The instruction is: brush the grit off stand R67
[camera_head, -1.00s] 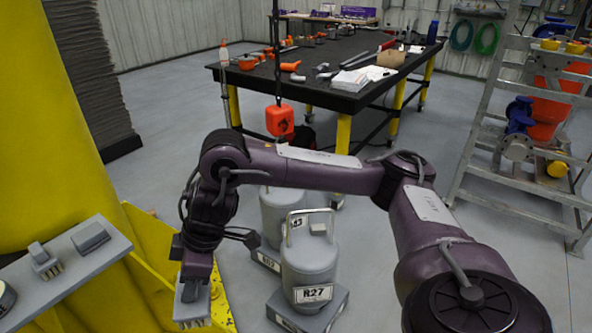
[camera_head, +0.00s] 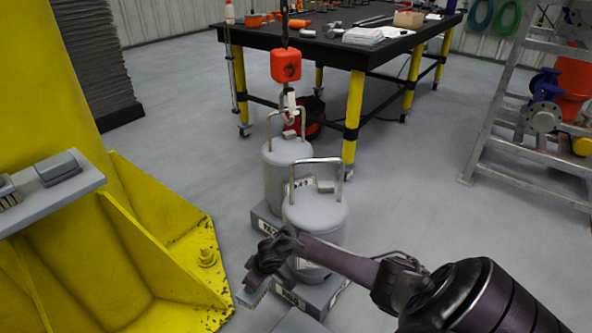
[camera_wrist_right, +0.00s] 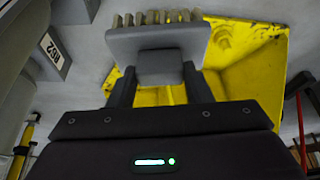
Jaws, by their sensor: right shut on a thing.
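My right gripper (camera_head: 262,268) is shut on a grey brush (camera_wrist_right: 158,42), with its pale bristles at the top of the right wrist view. In the head view the brush (camera_head: 254,284) is low, just left of the front cylinder's base. The grey stand under the front cylinder (camera_head: 298,288) has a label partly hidden by my arm. The rear cylinder's stand (camera_head: 262,222) has a label too small to read surely. A grey block top (camera_head: 300,323) shows at the bottom edge. I cannot tell which is R67, and no grit is discernible. My left gripper is not in view.
Two grey gas cylinders (camera_head: 315,213) with handles stand close together. An orange hoist block (camera_head: 286,65) hangs over the rear one. A yellow column foot (camera_head: 165,225) rises at left, beside a grey shelf (camera_head: 80,190). A black-topped table (camera_head: 340,50) is behind; open floor lies right.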

